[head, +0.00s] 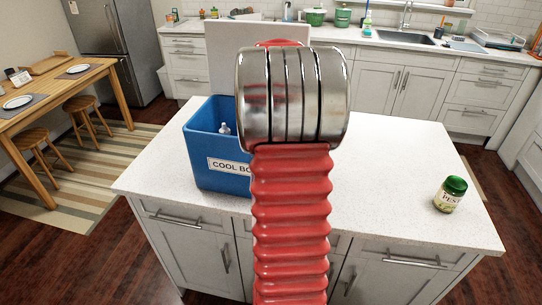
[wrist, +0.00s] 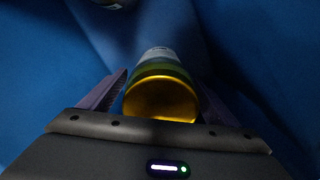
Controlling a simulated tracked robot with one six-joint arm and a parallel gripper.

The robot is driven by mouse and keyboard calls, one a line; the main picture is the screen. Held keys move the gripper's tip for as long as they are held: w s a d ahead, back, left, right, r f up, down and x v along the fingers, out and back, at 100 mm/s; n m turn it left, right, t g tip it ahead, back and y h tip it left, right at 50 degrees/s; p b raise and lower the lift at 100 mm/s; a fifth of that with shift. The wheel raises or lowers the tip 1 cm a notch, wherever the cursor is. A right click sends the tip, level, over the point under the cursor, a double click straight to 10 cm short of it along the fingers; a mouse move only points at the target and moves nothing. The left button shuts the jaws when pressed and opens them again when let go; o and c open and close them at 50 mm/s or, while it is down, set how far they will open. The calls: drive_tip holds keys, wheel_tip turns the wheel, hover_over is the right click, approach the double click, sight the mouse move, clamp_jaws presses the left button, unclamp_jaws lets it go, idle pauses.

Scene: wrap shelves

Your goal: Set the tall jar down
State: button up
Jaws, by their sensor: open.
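The tall jar (wrist: 160,98) shows in the wrist view as a round, shiny gold end with a green and pale body beyond it. It is between the two fingers of my gripper (wrist: 160,84), inside the blue box. The fingers are spread, with a dark finger on each side of the jar. Whether either finger touches it is hard to tell. In the head view my gripper and the tall jar are hidden behind my red arm and the box. The blue cool box (head: 205,155) stands open on the white island, left of my arm.
A small white-topped item (head: 225,128) shows inside the cool box. Part of another object (wrist: 112,3) shows at the wrist view's top edge. A green-lidded pesto jar (head: 450,195) stands on the right of the island (head: 395,180). The worktop between is clear.

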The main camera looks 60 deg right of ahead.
wheel_tip(320, 180, up, 11)
drive_tip(key=shift+r, duration=0.1)
idle(0.3)
idle(0.4)
idle(0.4)
drive_tip(key=shift+w+a, duration=0.1)
drive_tip(key=w+a+r+n+t+h, duration=0.1)
drive_tip(key=w+a+r+n, duration=0.2)
drive_tip(key=w+a+r, duration=0.45)
drive_tip(key=w+a+n+t, duration=0.1)
drive_tip(key=a+n, duration=0.8)
drive_tip(key=a, duration=0.2)
drive_tip(key=s+a+f+n+t, duration=0.1)
drive_tip(key=s+a+f+n, duration=0.2)
drive_tip(key=a+n, duration=0.5)
drive_tip(key=s+a+f+n+t, duration=0.1)
drive_tip(key=s+a+f+n, duration=0.3)
drive_tip(key=s+a+n, duration=0.2)
drive_tip(key=s+a+f+n+t+y, duration=0.1)
drive_tip(key=s+a+f+n, duration=0.3)
drive_tip(key=a+n, duration=0.6)
drive_tip(key=s+n, duration=0.1)
drive_tip(key=n, duration=0.1)
drive_tip(key=shift+s+n+t, duration=0.15)
drive_tip(key=shift+n+t, duration=0.15)
